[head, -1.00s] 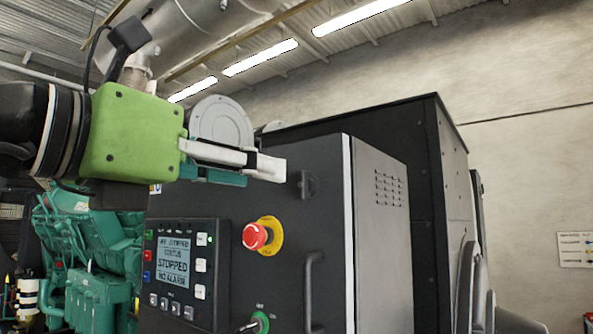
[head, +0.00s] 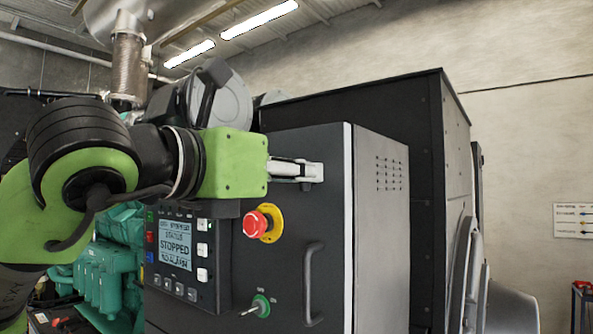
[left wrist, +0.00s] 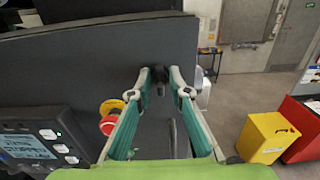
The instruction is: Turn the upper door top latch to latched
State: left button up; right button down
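The upper door top latch (left wrist: 160,78) is a small dark handle near the top of the dark cabinet door (head: 290,225). In the left wrist view it lies between the tips of my left gripper (left wrist: 160,82). The two fingers stand apart on either side of it, and I cannot tell whether they touch it. In the head view my left gripper (head: 308,172) reaches in from the left and mostly hides the latch; only a dark bit shows beneath the fingers. My right gripper is not in view.
Below the latch are a red emergency stop button (head: 263,223), a door handle (head: 312,285) and a green key switch (head: 260,306). A control panel (head: 182,255) reading STOPPED is at left. A yellow bin (left wrist: 267,138) stands on the floor to the right.

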pick_arm(q)
grip_shut()
jog(key=m+b, duration=0.3)
jog(key=m, duration=0.6)
jog(key=m+b, duration=0.3)
jog(key=m, duration=0.6)
jog(key=shift+s+d+f, duration=0.1)
jog(key=shift+d+f, duration=0.1)
dwell(0.5)
jog(key=o, duration=0.8)
grip_release()
jog(key=shift+s, duration=0.1)
